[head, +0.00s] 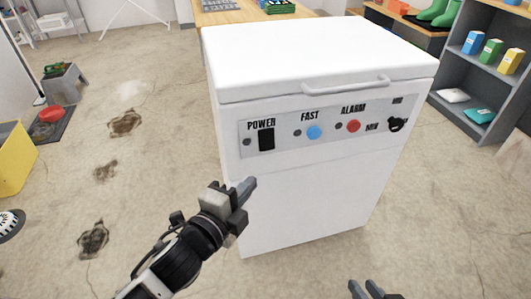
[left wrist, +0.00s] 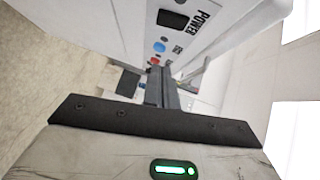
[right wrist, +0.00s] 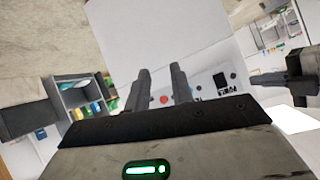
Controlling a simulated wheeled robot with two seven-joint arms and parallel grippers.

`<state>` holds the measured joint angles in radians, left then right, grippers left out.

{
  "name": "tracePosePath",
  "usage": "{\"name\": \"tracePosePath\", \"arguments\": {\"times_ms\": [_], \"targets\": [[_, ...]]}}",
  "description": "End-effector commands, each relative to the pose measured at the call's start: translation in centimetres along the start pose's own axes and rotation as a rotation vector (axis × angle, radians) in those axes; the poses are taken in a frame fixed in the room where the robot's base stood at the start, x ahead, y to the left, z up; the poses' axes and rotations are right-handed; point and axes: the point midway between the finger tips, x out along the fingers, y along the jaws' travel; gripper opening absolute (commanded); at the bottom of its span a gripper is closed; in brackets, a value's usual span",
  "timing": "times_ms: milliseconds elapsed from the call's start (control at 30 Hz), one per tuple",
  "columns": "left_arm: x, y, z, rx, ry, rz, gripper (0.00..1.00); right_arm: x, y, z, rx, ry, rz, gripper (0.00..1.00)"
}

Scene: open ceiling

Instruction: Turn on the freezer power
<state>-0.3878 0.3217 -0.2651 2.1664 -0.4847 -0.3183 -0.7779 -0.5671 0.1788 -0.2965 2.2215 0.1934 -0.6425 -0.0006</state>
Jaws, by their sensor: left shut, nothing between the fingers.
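A white chest freezer (head: 300,200) stands in front of me with its lid closed. Its front panel carries a black POWER rocker switch (head: 266,139) at the left, a blue FAST button (head: 314,132), a red ALARM button (head: 353,126) and a black knob (head: 397,124). The POWER switch also shows in the left wrist view (left wrist: 172,19). My left gripper (head: 247,190) is shut and empty, below and slightly left of the switch, apart from it. My right gripper (head: 366,290) is at the bottom edge of the head view; its fingers stand apart and empty in the right wrist view (right wrist: 160,85).
A handle (head: 335,86) juts from the freezer lid's front. A grey shelf (head: 480,75) with boxes stands at the right, and a wooden table (head: 245,12) behind. A yellow bin (head: 12,150) is at the far left. The floor left of the freezer is mostly clear.

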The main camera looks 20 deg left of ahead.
Motion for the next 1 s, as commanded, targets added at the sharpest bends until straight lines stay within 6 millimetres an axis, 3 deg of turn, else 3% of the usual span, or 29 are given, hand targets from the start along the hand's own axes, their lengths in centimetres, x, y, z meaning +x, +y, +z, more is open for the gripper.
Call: {"name": "tracePosePath", "arguments": {"times_ms": [500, 700, 1000], "targets": [[10.0, 0.1, 0.0, 0.0, -0.001, -0.002, 0.0, 0.1, -0.5, -0.6, -0.007, 0.08, -0.019, 0.23], [11.8, 0.1, 2.2, 0.001, 0.0, 0.0, 0.0, -0.3, -0.8, -1.4, -0.01, 0.127, -0.029, 0.23], [12.4, 0.0, 2.9, -0.001, 0.0, 0.001, 0.0, -0.6, -1.1, -2.0, -0.016, 0.151, -0.037, 0.23]]}}
